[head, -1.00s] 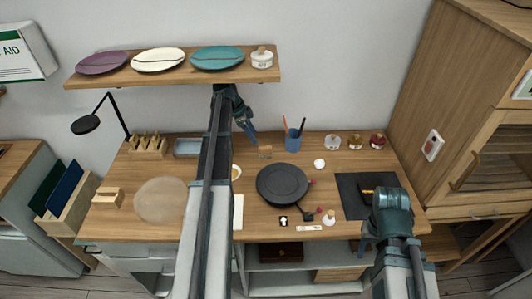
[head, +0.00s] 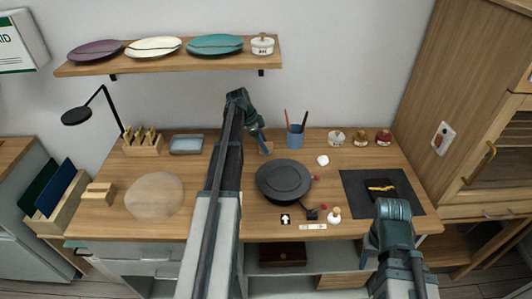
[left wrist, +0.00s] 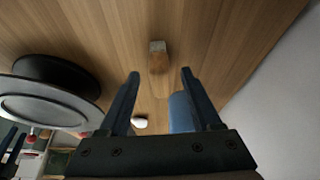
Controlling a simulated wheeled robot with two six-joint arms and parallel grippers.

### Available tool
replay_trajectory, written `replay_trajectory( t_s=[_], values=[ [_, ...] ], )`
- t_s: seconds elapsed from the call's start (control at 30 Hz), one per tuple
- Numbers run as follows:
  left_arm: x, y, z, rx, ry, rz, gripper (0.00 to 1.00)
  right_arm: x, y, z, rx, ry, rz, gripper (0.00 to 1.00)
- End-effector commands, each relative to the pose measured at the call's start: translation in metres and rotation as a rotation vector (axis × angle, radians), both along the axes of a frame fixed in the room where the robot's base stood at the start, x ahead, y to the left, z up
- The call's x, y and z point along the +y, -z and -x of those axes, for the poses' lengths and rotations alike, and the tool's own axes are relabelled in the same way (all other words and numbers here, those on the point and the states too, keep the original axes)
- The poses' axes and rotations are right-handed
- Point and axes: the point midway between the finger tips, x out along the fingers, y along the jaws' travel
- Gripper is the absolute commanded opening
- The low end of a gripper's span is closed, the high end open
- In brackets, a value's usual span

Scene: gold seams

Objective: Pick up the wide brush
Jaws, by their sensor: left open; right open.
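A short, wide wooden piece with a grey end, which looks like the wide brush (head: 267,148), lies on the desk left of the blue cup. In the left wrist view the brush (left wrist: 158,57) appears just beyond and between the fingertips, apart from them. My left gripper (head: 262,139) is open and empty, pointing down close to the brush; its fingers also show in the left wrist view (left wrist: 160,74). My right gripper (head: 368,243) is open at the desk's front right, away from the brush. Its fingers are partly hidden by its own body.
The blue cup (head: 295,138) with thin sticks stands right of the brush and close to one left finger. A black round turntable (head: 284,181) lies in front. Small jars (head: 360,139) stand at the back right. A shelf (head: 180,62) with plates hangs above.

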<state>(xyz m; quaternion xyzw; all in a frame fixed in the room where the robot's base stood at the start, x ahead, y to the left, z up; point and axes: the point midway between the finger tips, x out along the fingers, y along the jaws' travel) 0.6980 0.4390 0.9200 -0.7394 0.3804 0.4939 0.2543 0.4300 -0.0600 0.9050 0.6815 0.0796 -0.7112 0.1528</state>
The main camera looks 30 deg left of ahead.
Motion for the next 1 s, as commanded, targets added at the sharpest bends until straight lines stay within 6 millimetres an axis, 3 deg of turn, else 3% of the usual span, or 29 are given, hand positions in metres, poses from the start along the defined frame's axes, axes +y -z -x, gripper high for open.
replay_trajectory(
  t_s=[0.03,0.13,0.43,0.8,1.0],
  values=[
    [-0.002,0.013,-0.003,0.0,0.0,0.0,0.65,0.0,0.013,0.0,0.0,0.0,0.0,0.5],
    [-0.006,0.022,-0.005,0.0,0.001,0.0,0.65,0.0,0.022,0.0,0.0,0.0,0.0,0.5],
    [-0.008,0.022,-0.006,0.0,0.0,0.0,0.63,0.0,0.022,0.0,0.0,0.0,0.0,0.5],
    [-0.007,0.022,-0.005,0.0,0.0,0.0,0.0,0.0,0.022,0.0,0.0,0.0,0.0,0.5],
    [-0.007,0.022,-0.006,0.0,0.0,0.0,0.0,0.0,0.022,0.0,0.0,0.0,0.0,0.5]
  ],
)
